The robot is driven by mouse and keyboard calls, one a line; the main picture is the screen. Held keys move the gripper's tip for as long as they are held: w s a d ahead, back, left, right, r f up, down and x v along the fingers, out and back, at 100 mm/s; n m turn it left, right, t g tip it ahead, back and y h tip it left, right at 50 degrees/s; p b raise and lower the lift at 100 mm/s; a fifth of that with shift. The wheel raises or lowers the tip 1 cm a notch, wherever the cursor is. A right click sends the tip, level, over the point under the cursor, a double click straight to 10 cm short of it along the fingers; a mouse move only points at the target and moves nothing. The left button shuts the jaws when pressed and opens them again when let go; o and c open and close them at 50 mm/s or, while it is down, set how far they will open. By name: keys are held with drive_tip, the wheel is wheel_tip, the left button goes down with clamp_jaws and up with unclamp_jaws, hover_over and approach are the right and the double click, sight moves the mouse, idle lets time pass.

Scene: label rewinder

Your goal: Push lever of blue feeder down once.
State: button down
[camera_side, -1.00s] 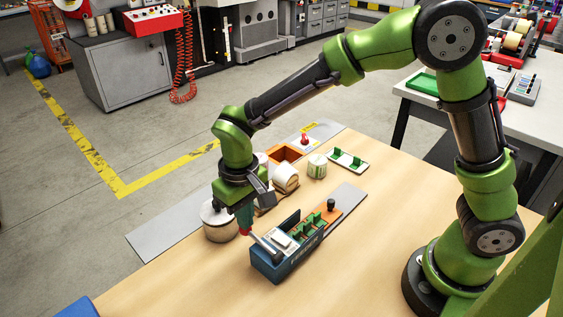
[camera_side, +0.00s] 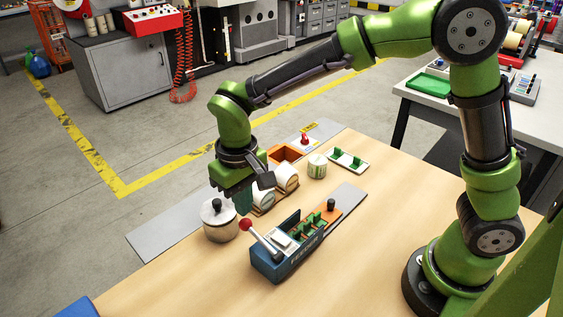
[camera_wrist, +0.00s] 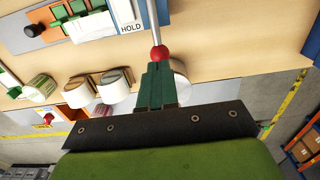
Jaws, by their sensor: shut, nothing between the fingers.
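The blue feeder (camera_side: 278,267) sits on the table with green parts along its top. Its lever (camera_side: 264,242) is a grey rod with a red knob (camera_side: 246,224), sloping up and left from the feeder's near end. My gripper (camera_side: 244,207) is shut and empty, pointing down just above the red knob. In the wrist view the dark green fingertips (camera_wrist: 158,68) lie close by the red knob (camera_wrist: 159,53); whether they touch it I cannot tell. The wrist view also shows the rod and the feeder's white "HOLD" label (camera_wrist: 130,27).
A lidded pot (camera_side: 220,224) stands left of the feeder, close to my gripper. White rolls (camera_side: 287,177) lie behind it, near a white cup-like roll (camera_side: 317,166) and an orange tray (camera_side: 285,154). The table in front of the feeder is clear.

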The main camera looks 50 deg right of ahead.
wheel_tip(320, 180, up, 7)
idle(0.8)
drive_tip(key=s+d+r+m+t+y, duration=0.1)
drive_tip(key=s+d+r+m+t, duration=0.1)
drive_tip(key=s+d, duration=0.4)
drive_tip(key=s+d+r+m+t+y, duration=0.1)
drive_tip(key=s+d+t, duration=0.4)
drive_tip(key=d, duration=0.5)
drive_tip(key=shift+s+d+r+m, duration=0.2)
drive_tip(key=shift+s+r+m, duration=0.3)
drive_tip(key=shift+s+r, duration=0.5)
